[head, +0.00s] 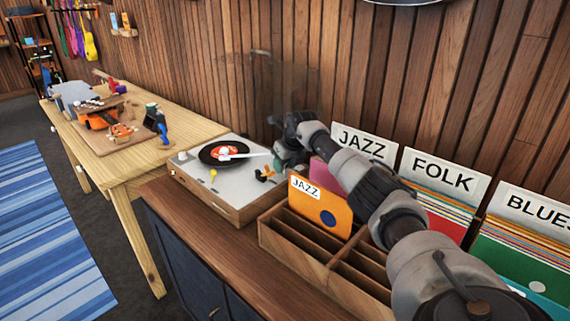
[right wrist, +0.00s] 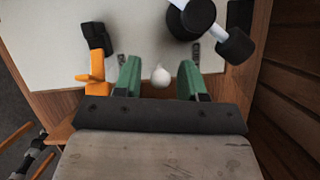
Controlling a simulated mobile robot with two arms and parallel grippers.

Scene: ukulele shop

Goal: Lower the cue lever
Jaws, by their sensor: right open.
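The turntable (head: 205,188) stands on the dark wooden cabinet, with a black record (head: 223,152) and a white tonearm (head: 250,155) lying across toward the record's middle. My right gripper (head: 290,160) is over the turntable's right side, partly hidden by its own arm. In the right wrist view its green fingers (right wrist: 160,80) are open. A white round knob (right wrist: 160,75), perhaps the cue lever's end, shows between the fingers, apart from both. Its stem is hidden. An orange and black piece (right wrist: 97,68) stands just left of the fingers. My left gripper is not in view.
The tonearm's black counterweight (right wrist: 236,47) is close to the right finger. A wooden record crate (head: 290,248) with an orange JAZZ sleeve (head: 318,207) stands right of the turntable. The plank wall (head: 190,60) is behind. A workbench (head: 185,128) stands at left.

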